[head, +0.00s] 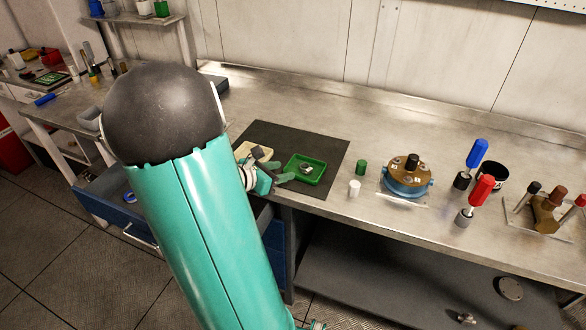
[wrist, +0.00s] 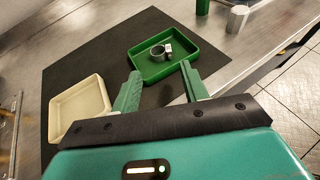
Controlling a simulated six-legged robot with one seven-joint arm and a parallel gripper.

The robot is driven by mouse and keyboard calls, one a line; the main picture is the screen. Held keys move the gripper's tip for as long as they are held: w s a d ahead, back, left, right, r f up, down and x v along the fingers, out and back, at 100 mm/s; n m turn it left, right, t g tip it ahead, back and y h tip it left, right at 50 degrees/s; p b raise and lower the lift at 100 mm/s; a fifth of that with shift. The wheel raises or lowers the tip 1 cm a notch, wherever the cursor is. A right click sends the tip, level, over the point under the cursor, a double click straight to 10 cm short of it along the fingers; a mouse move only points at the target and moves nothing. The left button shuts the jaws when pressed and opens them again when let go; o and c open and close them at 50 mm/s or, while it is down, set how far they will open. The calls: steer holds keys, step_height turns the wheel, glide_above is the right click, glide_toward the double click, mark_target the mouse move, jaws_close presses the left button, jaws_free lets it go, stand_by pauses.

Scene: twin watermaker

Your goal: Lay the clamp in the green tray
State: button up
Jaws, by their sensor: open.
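The green tray (head: 314,165) lies on a dark mat on the workbench; it also shows in the wrist view (wrist: 147,75). A small grey metal ring-shaped clamp (wrist: 159,51) with a block on one side lies inside the green tray, and shows small in the head view (head: 306,168). My gripper (wrist: 164,83) is open and empty, with its green fingers apart at the tray's near edge. In the head view my gripper (head: 281,171) is just left of the tray. I cannot tell whether a finger touches the rim.
A cream tray (wrist: 78,107) sits left of the green tray on the dark mat (head: 331,142). A green cylinder (head: 361,167), a white cylinder (head: 354,188), a blue-and-brown device (head: 406,179) and upright screwdrivers stand to the right. The bench behind the mat is clear.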

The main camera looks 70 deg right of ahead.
steer(key=shift+v, duration=1.4)
steer(key=w+a+r+m+t+y, duration=0.25)
steer(key=w+a+m, duration=0.2)
steer(key=a, duration=0.55)
steer(key=w+a+r+m+t+y, duration=0.25)
steer(key=w+a+t, duration=0.2)
steer(key=a, duration=0.65)
steer(key=a+r+m+t+y, duration=0.2)
steer(key=a+r+t+y, duration=0.1)
steer(key=a, duration=0.8)
steer(key=w+a+r+m+t+y, duration=0.1)
steer(key=a+r, duration=0.4)
steer(key=a, duration=0.7)
steer(key=shift+w+m+t+y, duration=0.3)
steer(key=shift+m+t+y, duration=0.6)
steer(key=shift+y, duration=0.3)
